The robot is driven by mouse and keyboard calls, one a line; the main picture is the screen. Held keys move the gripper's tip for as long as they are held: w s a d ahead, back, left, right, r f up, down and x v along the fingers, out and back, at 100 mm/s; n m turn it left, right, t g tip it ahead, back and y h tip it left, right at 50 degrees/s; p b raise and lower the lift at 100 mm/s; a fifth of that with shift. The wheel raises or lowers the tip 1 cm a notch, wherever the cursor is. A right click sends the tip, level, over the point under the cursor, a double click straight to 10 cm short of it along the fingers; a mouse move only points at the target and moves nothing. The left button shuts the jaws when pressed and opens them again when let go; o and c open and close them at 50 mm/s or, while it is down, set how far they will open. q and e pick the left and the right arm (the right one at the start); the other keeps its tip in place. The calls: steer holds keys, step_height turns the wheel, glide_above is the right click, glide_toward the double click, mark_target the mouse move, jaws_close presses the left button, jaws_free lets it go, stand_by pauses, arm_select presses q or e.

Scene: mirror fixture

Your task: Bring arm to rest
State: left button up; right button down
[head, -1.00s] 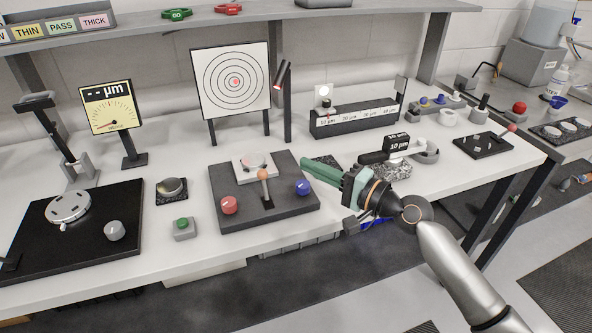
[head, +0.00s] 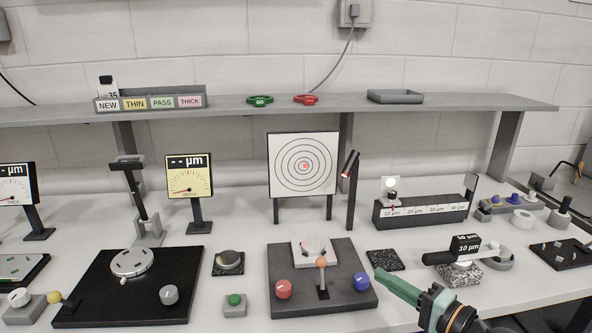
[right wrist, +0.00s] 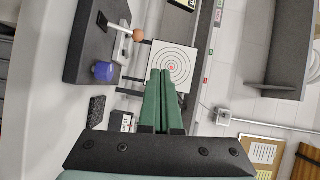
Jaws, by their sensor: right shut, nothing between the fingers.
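My right gripper (head: 384,276) comes in from the lower right in the head view. Its green fingers are shut with nothing between them, and they point up and left over the bench front. The fingertips are just right of the blue knob (head: 361,282) on the dark mirror fixture base (head: 325,304). In the right wrist view the shut green fingers (right wrist: 161,76) point toward the ringed target board (right wrist: 184,58), well apart from it. The fixture also carries a red knob (head: 284,289) and an orange-tipped lever (head: 321,263). My left gripper is not in view.
A textured black pad (head: 386,260) and a black-handled gauge on a speckled block (head: 459,273) lie near the gripper. The target board (head: 303,164) and lamp post (head: 350,190) stand behind the fixture. A shelf (head: 230,110) runs above. Open air lies between fingers and shelf.

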steer(key=s+a+f+n+g+h, duration=0.15)
steer(key=s+f, duration=0.25)
steer(key=f, duration=0.5)
steer(key=s+f+n+g+h, duration=0.1)
steer(key=s+f+n+h, duration=0.15)
steer(key=f, duration=0.65)
steer(key=s+a+f+n+g+h, duration=0.2)
steer(key=s+f+n, duration=0.6)
steer(key=s+f, duration=0.5)
steer(key=s+a+h, duration=0.1)
steer(key=s, duration=0.3)
steer(key=shift+f+g, duration=0.2)
steer(key=shift+g, duration=0.15)
steer(key=shift+a, duration=0.1)
